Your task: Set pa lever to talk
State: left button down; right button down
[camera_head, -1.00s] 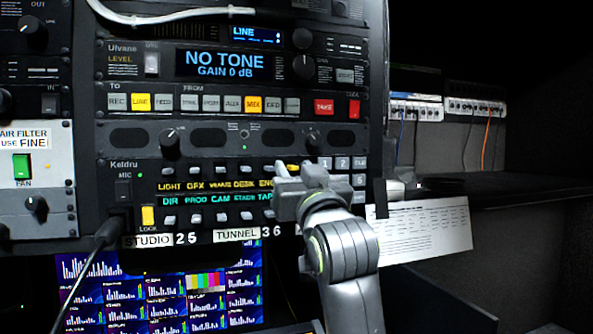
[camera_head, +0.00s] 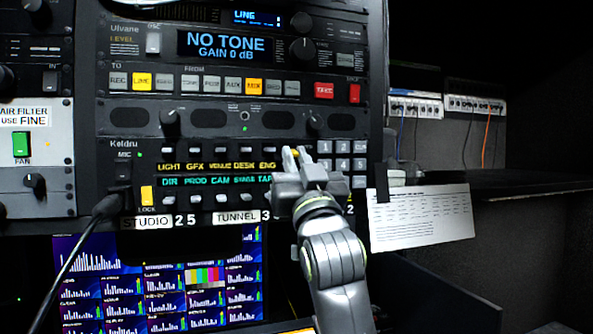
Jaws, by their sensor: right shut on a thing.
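The Keldru panel (camera_head: 135,150) fills the lower middle of the rack, with two rows of small levers above and below the lit labels. My right gripper (camera_head: 292,155) is at the right end of the upper row, beyond the ENG label. It is shut on a small yellow-tipped lever (camera_head: 290,152), presumably the PA lever. My gripper and wrist hide most of it and its label, so its setting cannot be read. My left gripper is out of view.
A grey keypad (camera_head: 342,155) sits close right of my gripper. Other levers (camera_head: 268,151) stand close on the left. A paper sheet (camera_head: 420,215) and a dark shelf (camera_head: 530,187) are at the right. A black cable (camera_head: 85,240) hangs at the left.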

jog(key=shift+w+f+t, duration=0.1)
jog(key=shift+f+t, duration=0.2)
jog(key=shift+t, duration=0.5)
jog(key=shift+y, duration=0.3)
jog(key=c, duration=1.4)
grip_release()
jog(key=shift+c, duration=0.2)
jog(key=b+v, duration=1.5)
jog(key=v, duration=0.2)
jog(key=shift+f, duration=0.25)
